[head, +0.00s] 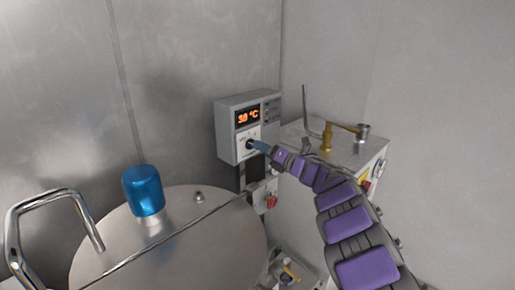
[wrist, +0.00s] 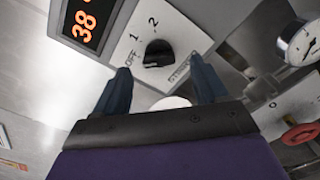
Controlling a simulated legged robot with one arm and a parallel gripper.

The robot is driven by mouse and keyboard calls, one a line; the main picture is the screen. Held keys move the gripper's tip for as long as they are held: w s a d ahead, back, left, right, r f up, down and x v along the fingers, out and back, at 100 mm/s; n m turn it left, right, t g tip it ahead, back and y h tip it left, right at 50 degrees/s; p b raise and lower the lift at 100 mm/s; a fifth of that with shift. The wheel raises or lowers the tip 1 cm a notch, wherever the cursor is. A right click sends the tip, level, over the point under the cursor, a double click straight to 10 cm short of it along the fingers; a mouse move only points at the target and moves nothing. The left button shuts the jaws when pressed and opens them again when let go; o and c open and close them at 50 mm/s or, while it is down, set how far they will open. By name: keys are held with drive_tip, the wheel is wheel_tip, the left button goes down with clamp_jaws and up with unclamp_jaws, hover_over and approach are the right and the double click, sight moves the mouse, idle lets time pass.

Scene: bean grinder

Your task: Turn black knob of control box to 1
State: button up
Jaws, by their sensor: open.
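The grey control box (head: 225,141) hangs on the metal wall and shows a lit orange temperature display. Its black knob (head: 249,145) sits below the display, partly hidden by my gripper in the head view. In the wrist view the knob (wrist: 158,53) stands on a white plate marked OFF, 1 and 2, with another label at its lower right. I cannot tell surely which mark it points at. My gripper (wrist: 162,84) is open, its two blue fingers spread to either side below the knob in the picture. No contact shows. The gripper (head: 261,147) also shows in the head view at the box's front.
A red knob (head: 271,201) is below the box; a round gauge (wrist: 304,42) shows in the wrist view. A metal vessel with a blue cap (head: 144,190) and bent handle stands at left. A cabinet with brass fittings (head: 327,138) is behind my arm.

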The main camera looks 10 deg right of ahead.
drive_tip(key=shift+x, duration=2.05)
drive_tip(key=shift+w+r, duration=0.1)
drive_tip(key=c, duration=1.1)
